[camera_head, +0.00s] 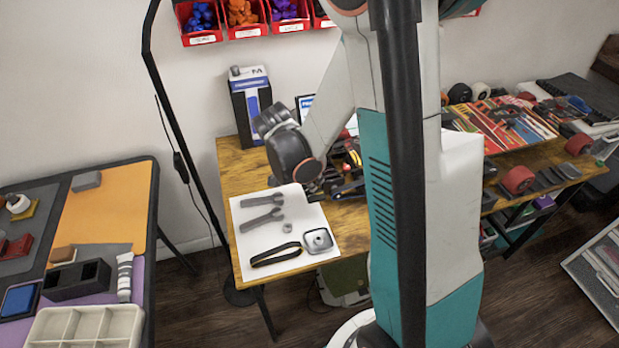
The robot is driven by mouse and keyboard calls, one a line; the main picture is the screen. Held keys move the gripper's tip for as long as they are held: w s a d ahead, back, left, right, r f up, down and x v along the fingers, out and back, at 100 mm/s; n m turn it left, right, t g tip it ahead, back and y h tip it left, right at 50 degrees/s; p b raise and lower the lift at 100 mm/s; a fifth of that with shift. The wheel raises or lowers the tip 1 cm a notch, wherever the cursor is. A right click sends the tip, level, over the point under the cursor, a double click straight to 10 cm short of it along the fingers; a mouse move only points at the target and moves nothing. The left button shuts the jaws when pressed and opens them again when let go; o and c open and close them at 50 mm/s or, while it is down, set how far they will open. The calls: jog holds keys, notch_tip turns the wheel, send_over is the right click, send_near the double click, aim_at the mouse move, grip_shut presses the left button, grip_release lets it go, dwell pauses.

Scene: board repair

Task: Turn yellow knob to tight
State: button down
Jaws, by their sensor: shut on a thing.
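My arm reaches over the wooden workbench, and its wrist bends down above the sheet's upper right corner. My gripper (316,189) is a small dark shape below the wrist, partly hidden by my own arm. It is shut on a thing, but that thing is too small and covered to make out. I cannot pick out the yellow knob for certain. A dark cluster of tools and parts with red and yellow bits (349,158) lies beside the gripper, partly behind my arm.
A white sheet (250,253) on the workbench (238,179) bears wrenches (262,219), a black strap (275,255) and a square metal part (319,240). A blue-and-white box (251,104) stands behind. A dark lamp pole (172,120) rises at the left. Another table (152,190) stands left.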

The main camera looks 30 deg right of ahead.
jog(key=n+t, duration=0.1)
jog(key=n, duration=0.1)
jog(key=n+t, duration=0.1)
jog(key=n, duration=0.2)
jog(key=shift+s+y+b, duration=0.15)
jog(key=shift+y+b, duration=0.2)
jog(key=shift+y, duration=0.05)
jog(key=shift+n, duration=0.3)
jog(key=c, duration=1.4)
grip_release()
jog(key=v, duration=1.2)
jog(key=shift+o, duration=0.2)
jog(key=shift+s+d, duration=0.1)
jog(key=shift+d, duration=0.05)
